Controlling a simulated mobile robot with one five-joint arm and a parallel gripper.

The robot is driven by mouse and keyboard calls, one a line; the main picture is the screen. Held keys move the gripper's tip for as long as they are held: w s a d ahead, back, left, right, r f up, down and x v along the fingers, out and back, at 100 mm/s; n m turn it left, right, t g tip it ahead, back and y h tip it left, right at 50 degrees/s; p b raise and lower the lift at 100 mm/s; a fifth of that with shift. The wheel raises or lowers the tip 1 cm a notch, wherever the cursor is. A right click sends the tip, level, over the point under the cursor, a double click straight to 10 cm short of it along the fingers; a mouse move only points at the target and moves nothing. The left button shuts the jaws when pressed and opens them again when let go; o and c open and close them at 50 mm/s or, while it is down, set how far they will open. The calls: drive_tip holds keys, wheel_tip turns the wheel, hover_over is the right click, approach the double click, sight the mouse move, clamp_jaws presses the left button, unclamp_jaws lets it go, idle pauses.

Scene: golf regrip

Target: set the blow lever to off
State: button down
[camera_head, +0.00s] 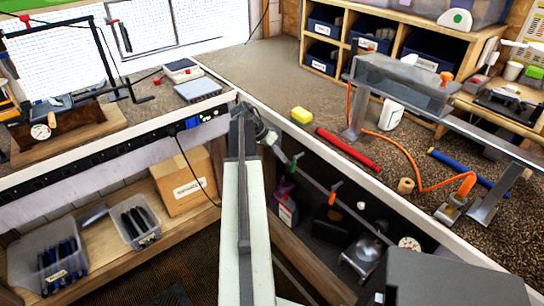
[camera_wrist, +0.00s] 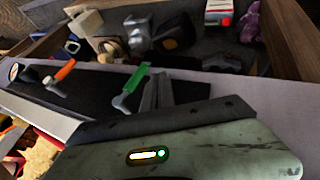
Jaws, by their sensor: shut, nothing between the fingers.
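Two small valve levers sit along the front edge of the right bench. One has a green handle (camera_head: 297,157) and one an orange handle (camera_head: 336,185); no label is readable, so I cannot tell which is the blow lever. In the wrist view the green lever (camera_wrist: 131,87) stands tilted just left of my gripper (camera_wrist: 158,92), with a small gap that is hard to judge. The orange lever (camera_wrist: 61,74) lies further left, also tilted. My gripper is shut and empty; in the head view its tip is partly hidden by my arm.
A round gauge (camera_wrist: 18,73) is beyond the orange lever.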

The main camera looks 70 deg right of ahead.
drive_tip(key=shift+s+a, duration=0.25)
drive_tip(key=shift+s, duration=0.35)
drive_tip(key=shift+s+a, duration=0.2)
drive_tip(key=shift+s, duration=0.35)
drive_tip(key=shift+s+a+f+b, duration=0.35)
drive_tip(key=shift+s+f+b, duration=0.05)
drive_tip(key=shift+s, duration=0.25)
drive_tip(key=w+r+p, duration=0.7)
drive_tip(key=w, duration=0.3)
drive_tip(key=shift+w+d+r, duration=0.2)
drive_tip(key=shift+w+d, duration=0.1)
drive_tip(key=shift+w, duration=0.05)
drive_tip(key=shift+w, duration=0.1)
